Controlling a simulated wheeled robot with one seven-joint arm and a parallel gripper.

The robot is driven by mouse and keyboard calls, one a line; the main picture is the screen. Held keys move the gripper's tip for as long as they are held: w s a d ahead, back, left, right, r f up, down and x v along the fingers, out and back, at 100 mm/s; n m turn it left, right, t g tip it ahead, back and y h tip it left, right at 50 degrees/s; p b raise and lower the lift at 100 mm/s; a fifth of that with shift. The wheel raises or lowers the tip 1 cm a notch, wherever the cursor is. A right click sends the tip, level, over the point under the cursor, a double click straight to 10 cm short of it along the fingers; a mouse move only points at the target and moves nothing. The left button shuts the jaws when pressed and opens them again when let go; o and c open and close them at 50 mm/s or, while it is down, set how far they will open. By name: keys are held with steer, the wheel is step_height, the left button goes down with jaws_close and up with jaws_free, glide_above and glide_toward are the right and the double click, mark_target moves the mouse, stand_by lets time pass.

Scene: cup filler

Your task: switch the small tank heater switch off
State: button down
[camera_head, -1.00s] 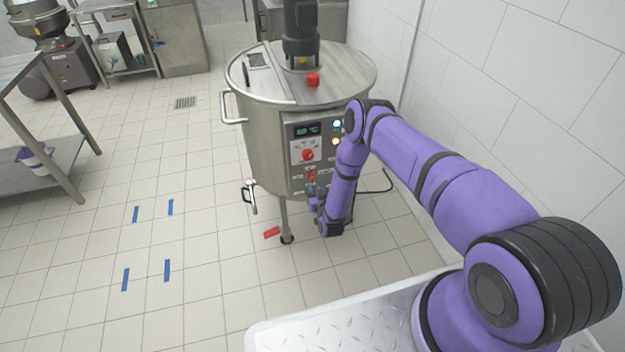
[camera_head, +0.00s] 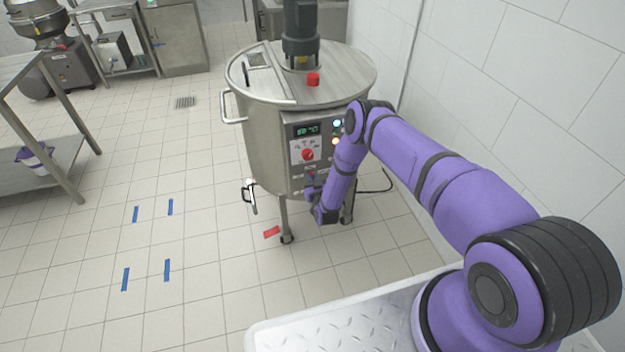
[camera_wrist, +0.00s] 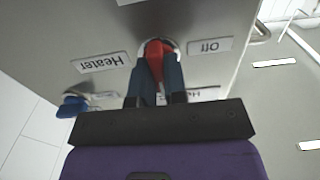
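The small tank (camera_head: 262,150) is a steel vessel on legs with a control panel on its front. In the wrist view, the red heater switch (camera_wrist: 156,50) sits low on the steel wall (camera_wrist: 90,30), between an upside-down "Heater" label (camera_wrist: 103,63) and an upside-down "Off" label (camera_wrist: 210,47). My gripper (camera_wrist: 157,72) has its two dark blue fingers on either side of the red switch and appears shut on it. The fingers hide part of the switch. In the head view, my gripper (camera_head: 312,193) is at the panel's lower edge, and its contact is too small to tell.
A blue knob (camera_wrist: 72,107) is beside the switch in the wrist view. A drain valve handle (camera_head: 248,193) sticks out at left. The white wall (camera_head: 500,90) is close on the right.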

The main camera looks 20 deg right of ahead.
steer(key=shift+a+n, duration=0.1)
steer(key=shift+n, duration=0.3)
steer(key=n, duration=1.6)
steer(key=shift+s+a+f+n, duration=0.1)
steer(key=shift+a+f+n, duration=0.05)
steer(key=shift+f+n, duration=0.2)
steer(key=shift+n, duration=0.35)
steer(key=c, duration=1.2)
jaws_free()
steer(key=shift+o, duration=0.2)
steer(key=s, duration=1)
steer(key=shift+s, duration=0.4)
steer(key=shift+s, duration=0.1)
